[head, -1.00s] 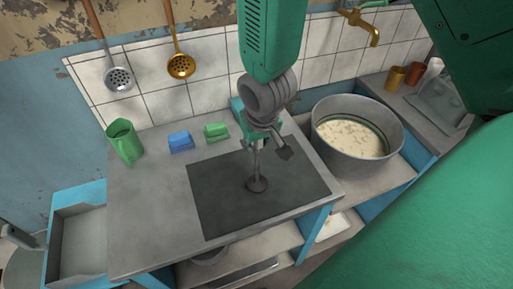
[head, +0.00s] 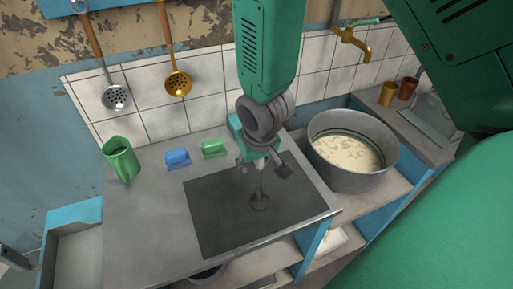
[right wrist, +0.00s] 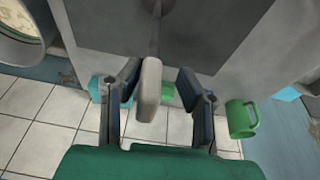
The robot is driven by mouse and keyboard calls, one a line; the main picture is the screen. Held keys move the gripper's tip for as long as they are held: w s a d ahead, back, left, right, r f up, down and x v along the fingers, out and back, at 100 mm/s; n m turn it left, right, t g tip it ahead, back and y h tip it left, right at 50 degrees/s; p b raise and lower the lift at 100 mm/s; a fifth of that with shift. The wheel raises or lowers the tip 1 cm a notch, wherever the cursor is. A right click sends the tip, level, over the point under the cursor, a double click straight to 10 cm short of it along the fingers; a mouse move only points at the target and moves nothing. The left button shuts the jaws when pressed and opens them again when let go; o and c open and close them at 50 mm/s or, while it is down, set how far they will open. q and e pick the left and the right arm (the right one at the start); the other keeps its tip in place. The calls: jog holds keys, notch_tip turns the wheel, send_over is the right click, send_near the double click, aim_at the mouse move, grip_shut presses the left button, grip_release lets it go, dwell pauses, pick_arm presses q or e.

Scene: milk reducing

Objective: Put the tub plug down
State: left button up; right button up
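The tub plug (head: 260,202) stands upright on the dark square panel (head: 215,225) of the grey counter, its round base on the panel. My right gripper (head: 256,168) is directly above it at the top of its stem. In the right wrist view, my right gripper (right wrist: 160,82) is open, with the plug's pale handle (right wrist: 148,90) between the spread fingers. The handle is closer to the left finger; whether it touches is unclear. My left gripper is not in view.
A green mug (head: 121,160), a blue block (head: 177,158) and a green block (head: 213,148) stand at the counter's back left. A large metal pot (head: 335,178) of pale liquid stands to the right. Ladles hang on the tiled wall. The panel's left side is clear.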

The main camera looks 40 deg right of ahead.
jog(key=d+v, duration=0.1)
jog(key=v, duration=0.9)
jog(key=shift+a+p, duration=0.25)
jog(key=shift+p, duration=0.1)
